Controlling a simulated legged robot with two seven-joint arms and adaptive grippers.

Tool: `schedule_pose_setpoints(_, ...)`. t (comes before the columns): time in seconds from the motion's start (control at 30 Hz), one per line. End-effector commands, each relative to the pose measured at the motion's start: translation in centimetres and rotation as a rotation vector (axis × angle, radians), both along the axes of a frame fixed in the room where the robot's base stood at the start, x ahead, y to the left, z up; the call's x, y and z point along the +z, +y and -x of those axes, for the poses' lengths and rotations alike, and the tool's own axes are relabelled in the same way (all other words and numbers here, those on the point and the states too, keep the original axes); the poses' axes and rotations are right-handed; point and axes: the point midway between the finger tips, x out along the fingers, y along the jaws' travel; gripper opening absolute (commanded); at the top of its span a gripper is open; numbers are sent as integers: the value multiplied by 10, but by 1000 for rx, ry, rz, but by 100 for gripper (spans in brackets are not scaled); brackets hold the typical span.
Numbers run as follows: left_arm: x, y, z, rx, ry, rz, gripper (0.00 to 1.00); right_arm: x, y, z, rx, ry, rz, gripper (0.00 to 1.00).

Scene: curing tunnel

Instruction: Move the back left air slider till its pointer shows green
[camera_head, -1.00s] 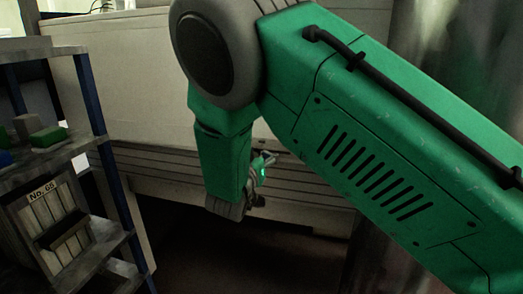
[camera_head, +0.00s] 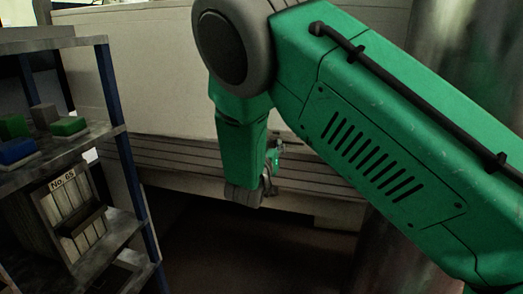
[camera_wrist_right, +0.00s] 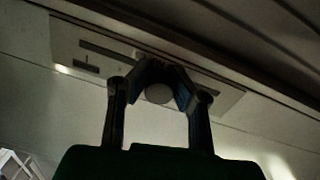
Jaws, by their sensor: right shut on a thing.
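In the right wrist view, a pale slider plate (camera_wrist_right: 66,42) with dark slots is set in a light wall. My right gripper (camera_wrist_right: 160,72) is in front of the plate with its fingers closed in around a round grey knob (camera_wrist_right: 158,94). The fingers hide part of the plate and the slot behind them. In the head view, my right gripper (camera_head: 271,172) is small and partly hidden by my own green arm, against the ribbed lower wall. I cannot make out a pointer or its colour. My left gripper is not in view.
A shelf rack (camera_head: 131,180) with blue posts stands at the left, holding coloured blocks (camera_head: 68,126) and a box marked No. 65 or similar (camera_head: 75,213). The long pale housing (camera_head: 150,90) fills the back. Dark open space lies below it.

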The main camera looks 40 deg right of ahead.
Motion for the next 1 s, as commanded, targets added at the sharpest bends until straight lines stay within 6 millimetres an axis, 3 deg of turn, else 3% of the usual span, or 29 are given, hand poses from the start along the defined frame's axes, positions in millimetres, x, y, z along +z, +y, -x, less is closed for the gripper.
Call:
schedule_pose_setpoints(0.03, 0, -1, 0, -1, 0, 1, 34, 0, 9, -1, 19, -1, -1, 0)
schedule_pose_setpoints(0.2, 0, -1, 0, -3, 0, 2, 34, -2, 8, 2, 21, 0, -8, 0)
schedule_pose_setpoints(0.23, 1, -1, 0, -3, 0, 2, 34, -2, 8, 2, 21, 0, -7, 26)
schedule_pose_setpoints(0.3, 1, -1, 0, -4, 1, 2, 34, -2, 9, 0, 21, 2, -6, 42)
schedule_pose_setpoints(0.67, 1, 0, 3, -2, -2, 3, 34, 2, 10, -2, 20, 3, -3, 42)
schedule_pose_setpoints(1.0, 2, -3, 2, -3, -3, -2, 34, 60, 5, -4, 19, 1, -11, 42)
